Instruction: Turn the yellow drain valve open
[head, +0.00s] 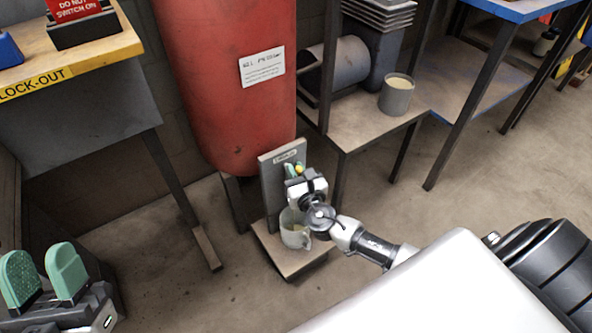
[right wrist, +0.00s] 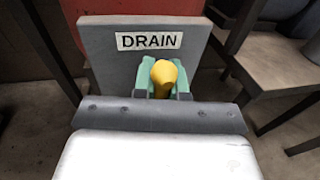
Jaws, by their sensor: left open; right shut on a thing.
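The yellow drain valve (right wrist: 164,76) sits on a grey upright plate (right wrist: 105,58) under a label reading DRAIN. In the right wrist view my right gripper (right wrist: 165,80) is shut on the valve's yellow handle, with a green finger on each side. In the head view the right gripper (head: 293,170) is at the plate (head: 270,195), and only a bit of the yellow valve (head: 299,169) shows. A pale mug (head: 297,238) stands on the small base below, partly hidden by my right arm. My left gripper (head: 45,275) is open and empty at the lower left.
A large red tank (head: 225,90) stands behind the valve plate. A lock-out bench (head: 100,48) is at the upper left. A low table (head: 350,132) with a grey cup (head: 397,94) is to the right.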

